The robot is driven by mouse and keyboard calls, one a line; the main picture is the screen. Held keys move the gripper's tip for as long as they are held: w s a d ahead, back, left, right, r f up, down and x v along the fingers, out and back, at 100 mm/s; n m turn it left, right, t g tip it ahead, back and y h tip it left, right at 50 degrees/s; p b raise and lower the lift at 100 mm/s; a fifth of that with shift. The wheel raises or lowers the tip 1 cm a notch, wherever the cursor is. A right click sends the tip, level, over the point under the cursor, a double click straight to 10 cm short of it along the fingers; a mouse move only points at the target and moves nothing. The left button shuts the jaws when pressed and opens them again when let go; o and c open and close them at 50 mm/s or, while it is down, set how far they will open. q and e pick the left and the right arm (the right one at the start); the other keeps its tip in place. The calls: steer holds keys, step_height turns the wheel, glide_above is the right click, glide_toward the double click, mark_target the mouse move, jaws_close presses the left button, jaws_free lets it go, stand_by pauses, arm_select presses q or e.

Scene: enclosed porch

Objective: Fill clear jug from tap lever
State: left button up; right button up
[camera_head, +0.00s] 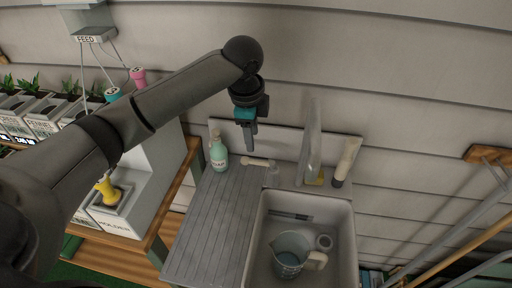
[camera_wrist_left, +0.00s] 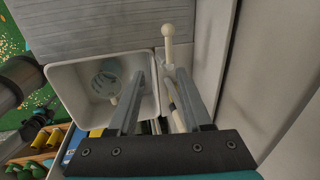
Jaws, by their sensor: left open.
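The clear jug (camera_head: 287,250) stands in the white sink (camera_head: 343,225), its pale handle to the right; I cannot tell its water level. It also shows in the left wrist view (camera_wrist_left: 108,80). A cream tap lever (camera_head: 257,162) with a round knob lies behind the sink. In the left wrist view the lever (camera_wrist_left: 168,32) appears beyond and between the fingertips, apart from them. A tall translucent grey shape (camera_head: 312,140), perhaps the tap spout, rises beside it. My left gripper (camera_head: 250,150) is open and empty above the lever. My right gripper is not in view.
A green bottle (camera_head: 218,155) stands on the ribbed drainboard (camera_head: 215,225), left of the lever. A cream tube (camera_head: 347,160) stands on the right of the back ledge. The wall (camera_head: 400,100) is close behind. Planters and a yellow-topped dispenser (camera_head: 107,190) are at left.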

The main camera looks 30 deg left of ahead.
arm_select(q)
step_height(320, 180, up, 2)
steer(key=w+a, duration=0.1)
steer(key=a, duration=0.1)
steer(key=b, duration=0.2)
glide_toward(251, 160)
steer(key=f, duration=0.2)
steer(key=w+f, duration=0.1)
steer(key=f, duration=0.5)
steer(key=shift+w, duration=0.25)
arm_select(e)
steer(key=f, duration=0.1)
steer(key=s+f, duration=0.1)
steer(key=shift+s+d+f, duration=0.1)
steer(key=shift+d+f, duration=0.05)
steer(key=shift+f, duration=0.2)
arm_select(q)
steer(key=shift+c, duration=0.3)
jaws_close()
steer(key=shift+a, duration=0.1)
